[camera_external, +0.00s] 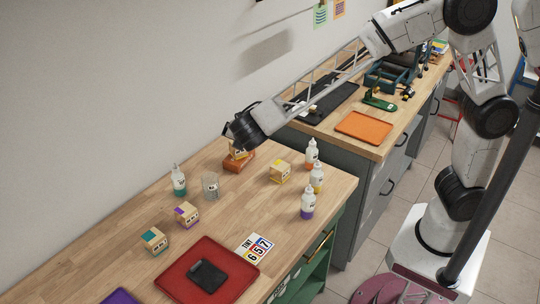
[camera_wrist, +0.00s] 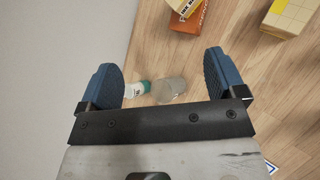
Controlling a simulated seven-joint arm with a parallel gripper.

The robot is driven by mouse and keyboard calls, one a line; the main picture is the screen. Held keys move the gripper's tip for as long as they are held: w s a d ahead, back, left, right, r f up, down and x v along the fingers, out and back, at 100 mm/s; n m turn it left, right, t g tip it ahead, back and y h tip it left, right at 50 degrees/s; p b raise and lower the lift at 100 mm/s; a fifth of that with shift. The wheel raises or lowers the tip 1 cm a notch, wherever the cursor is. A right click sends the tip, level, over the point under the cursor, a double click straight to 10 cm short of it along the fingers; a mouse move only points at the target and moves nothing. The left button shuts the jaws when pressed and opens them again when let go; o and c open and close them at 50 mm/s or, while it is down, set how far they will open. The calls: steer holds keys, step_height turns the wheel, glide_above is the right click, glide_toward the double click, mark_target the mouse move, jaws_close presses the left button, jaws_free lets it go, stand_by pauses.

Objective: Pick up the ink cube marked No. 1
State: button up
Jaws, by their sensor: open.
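Several pale wooden ink cubes with coloured tops stand on the wooden bench; I cannot read which is No. 1. A teal one (camera_external: 154,240) and a purple one (camera_external: 186,213) stand at the front left, and a yellow one (camera_external: 280,171) stands to the right, also in the wrist view (camera_wrist: 292,14). Another cube (camera_external: 239,152) sits on an orange block (camera_external: 233,165), partly hidden by my gripper (camera_external: 242,133). In the wrist view this cube (camera_wrist: 184,7) is cut off at the top edge. My gripper (camera_wrist: 160,65) is open with nothing held.
A teal bottle (camera_external: 179,181) and a clear beaker (camera_external: 210,186) stand left of the block. Several bottles (camera_external: 308,203) line the right side. A red tray (camera_external: 181,271) with a dark device (camera_external: 207,276) and a number card (camera_external: 255,248) lie in front.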

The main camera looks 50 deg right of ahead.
steer(key=w+a+f+n+t+y, duration=0.1)
steer(key=a+f+n, duration=0.25)
steer(key=a, duration=0.55)
steer(key=w+a+f+n+t+y, duration=0.1)
steer(key=a+f+n+t, duration=0.2)
steer(key=a, duration=0.6)
steer(key=n+t+y, duration=0.1)
steer(key=n+y, duration=0.2)
steer(key=n, duration=0.4)
glide_toward(159, 243)
steer(key=x, duration=0.5)
steer(key=shift+f, duration=0.15)
steer(key=shift+x, duration=1.35)
steer(key=shift+x, duration=2.6)
steer(key=shift+w, duration=0.1)
